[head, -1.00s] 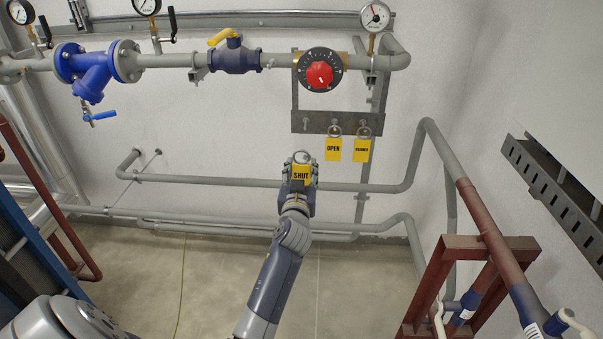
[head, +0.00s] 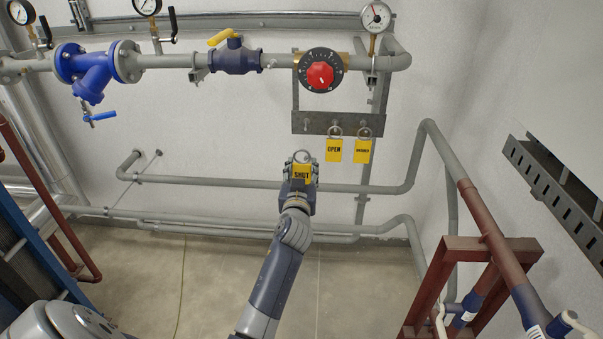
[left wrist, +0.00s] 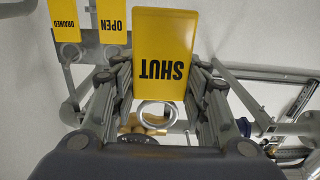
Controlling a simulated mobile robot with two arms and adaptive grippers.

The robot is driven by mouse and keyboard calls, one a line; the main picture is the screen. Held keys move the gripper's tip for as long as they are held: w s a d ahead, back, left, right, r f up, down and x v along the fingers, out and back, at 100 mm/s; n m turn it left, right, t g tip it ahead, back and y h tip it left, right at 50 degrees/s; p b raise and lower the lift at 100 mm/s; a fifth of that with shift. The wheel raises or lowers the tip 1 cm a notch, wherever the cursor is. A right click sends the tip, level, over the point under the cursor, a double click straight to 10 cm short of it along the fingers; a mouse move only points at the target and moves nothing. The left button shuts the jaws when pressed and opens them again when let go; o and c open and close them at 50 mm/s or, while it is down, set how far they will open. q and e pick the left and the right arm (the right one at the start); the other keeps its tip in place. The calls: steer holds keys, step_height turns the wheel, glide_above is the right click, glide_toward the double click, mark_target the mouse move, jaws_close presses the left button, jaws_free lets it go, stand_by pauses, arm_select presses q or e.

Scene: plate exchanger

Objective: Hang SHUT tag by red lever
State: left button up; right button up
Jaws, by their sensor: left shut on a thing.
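The yellow SHUT tag (head: 301,174) with its metal ring is held by my left gripper (head: 301,160), below the bracket plate on the wall. In the left wrist view, the tag (left wrist: 163,55) shows upside down, and its ring (left wrist: 157,115) sits between the fingers of my left gripper (left wrist: 157,100). A red knob (head: 320,75) on a black dial sits above the grey bracket plate (head: 320,123). The plate's left hook (head: 306,122) is bare. The OPEN tag (head: 334,150) and the DRAINED tag (head: 362,151) hang on the other hooks. My right gripper is out of view.
A grey pipe carries a blue valve with a yellow handle (head: 235,55), a blue strainer (head: 88,68) and pressure gauges (head: 375,16). Lower pipes run behind my left gripper. A red frame (head: 440,275) stands at lower right. Bare wall (head: 220,120) lies left of the plate.

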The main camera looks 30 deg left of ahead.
mark_target(302, 168)
arm_select(q)
steer(key=shift+b+x, duration=0.3)
steer(key=shift+x, duration=0.75)
steer(key=shift+b+x, duration=0.4)
steer(key=shift+x, duration=0.5)
steer(key=shift+b+x, duration=0.85)
steer(key=shift+x, duration=0.9)
steer(key=b+x, duration=0.6)
steer(key=x, duration=0.2)
stand_by(0.7)
steer(key=shift+w+a+r, duration=0.15)
steer(key=shift+w+a, duration=0.05)
